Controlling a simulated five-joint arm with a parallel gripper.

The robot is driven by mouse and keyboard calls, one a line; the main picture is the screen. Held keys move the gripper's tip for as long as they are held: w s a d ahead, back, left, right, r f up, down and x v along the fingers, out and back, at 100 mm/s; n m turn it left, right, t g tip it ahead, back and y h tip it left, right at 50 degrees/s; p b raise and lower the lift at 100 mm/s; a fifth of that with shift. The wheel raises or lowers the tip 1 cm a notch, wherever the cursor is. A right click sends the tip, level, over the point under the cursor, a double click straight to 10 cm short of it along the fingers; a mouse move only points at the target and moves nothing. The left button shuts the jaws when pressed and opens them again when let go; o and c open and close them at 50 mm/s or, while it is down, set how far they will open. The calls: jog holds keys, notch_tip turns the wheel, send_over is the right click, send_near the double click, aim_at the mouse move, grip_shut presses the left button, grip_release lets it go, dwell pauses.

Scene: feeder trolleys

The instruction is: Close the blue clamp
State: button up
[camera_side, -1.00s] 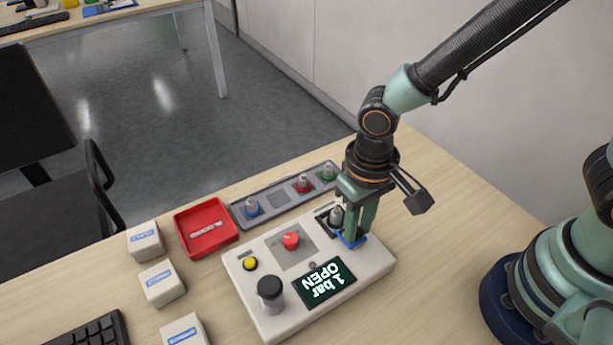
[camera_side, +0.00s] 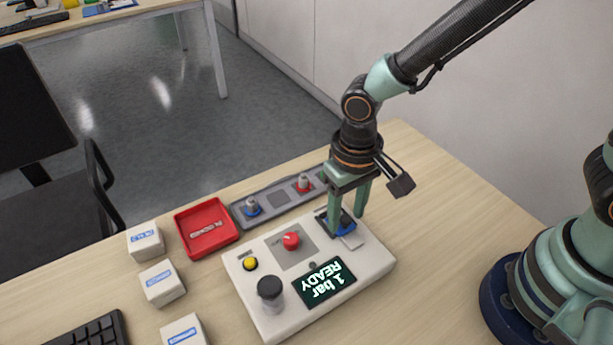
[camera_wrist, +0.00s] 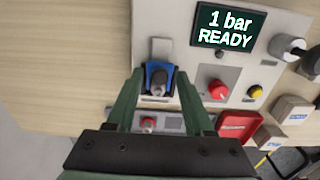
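The blue clamp (camera_side: 346,227) is on the right part of the white control box (camera_side: 375,262), over the seat with the dark nozzle. In the wrist view the clamp (camera_wrist: 170,70) surrounds the dark nozzle top (camera_wrist: 158,80), and a bare grey plate (camera_wrist: 161,48) shows beside it. The box display (camera_side: 325,284) reads "1 bar READY". My gripper (camera_side: 347,218) is open above the clamp. In the wrist view my gripper (camera_wrist: 158,84) has one finger on each side of the clamp, with nothing held. Contact with the clamp is not clear.
The box has a red knob (camera_side: 291,240), a yellow button (camera_side: 250,264) and a black-capped knob (camera_side: 270,288). Behind it lies a grey rack (camera_side: 279,199) with nozzles. A red tray (camera_side: 230,232) and white boxes (camera_side: 162,284) stand left. Table to the right is clear.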

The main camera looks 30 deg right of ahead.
dwell(0.5)
notch_tip(320, 180, up, 7)
jog(key=s, duration=0.2)
dwell(0.5)
